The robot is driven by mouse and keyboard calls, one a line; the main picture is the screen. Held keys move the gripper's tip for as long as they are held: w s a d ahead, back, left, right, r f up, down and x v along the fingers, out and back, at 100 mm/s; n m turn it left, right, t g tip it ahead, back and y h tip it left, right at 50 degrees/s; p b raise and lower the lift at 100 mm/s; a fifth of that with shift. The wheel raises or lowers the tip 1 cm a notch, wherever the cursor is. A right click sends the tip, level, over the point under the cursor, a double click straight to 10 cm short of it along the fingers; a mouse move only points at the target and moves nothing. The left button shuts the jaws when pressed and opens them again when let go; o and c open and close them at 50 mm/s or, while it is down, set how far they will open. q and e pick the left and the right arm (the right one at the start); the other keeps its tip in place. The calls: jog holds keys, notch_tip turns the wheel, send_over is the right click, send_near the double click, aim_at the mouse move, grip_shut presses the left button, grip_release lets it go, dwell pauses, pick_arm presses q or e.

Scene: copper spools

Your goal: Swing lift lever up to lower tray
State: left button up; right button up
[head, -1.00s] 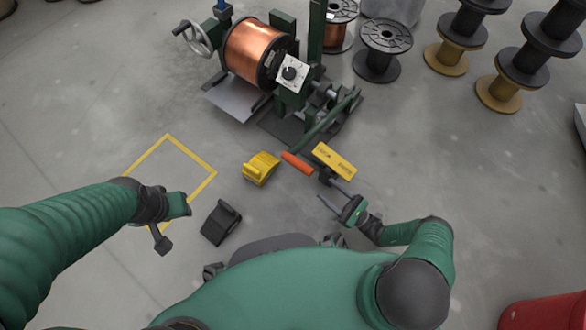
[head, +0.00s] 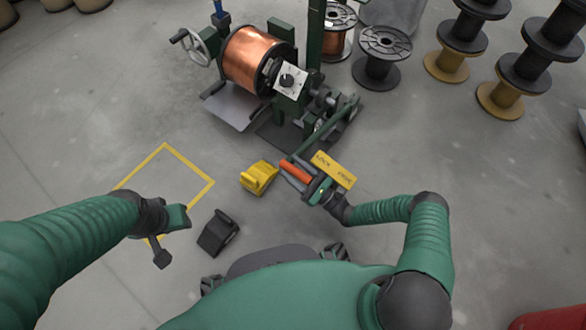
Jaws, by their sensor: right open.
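The lift lever is a green bar (head: 318,138) with an orange handle (head: 294,171), reaching toward me from the green spool stand (head: 290,108), low over the floor. My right gripper (head: 296,172) is open around the orange handle, with a finger on either side; I cannot tell whether they touch it. A flat grey plate (head: 232,110), possibly the tray, lies low under the copper spool (head: 250,57). My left gripper (head: 170,238) hangs at left near the yellow floor square, away from the lever; its jaw opening is unclear.
A yellow chock (head: 259,178) sits left of the handle and a black chock (head: 218,233) nearer me. A yellow label plate (head: 334,169) is just right of my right gripper. Empty spools (head: 383,58) stand behind.

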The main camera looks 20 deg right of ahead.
jog(key=shift+c, duration=0.3)
grip_shut()
jog(key=shift+f, duration=0.1)
dwell(0.9)
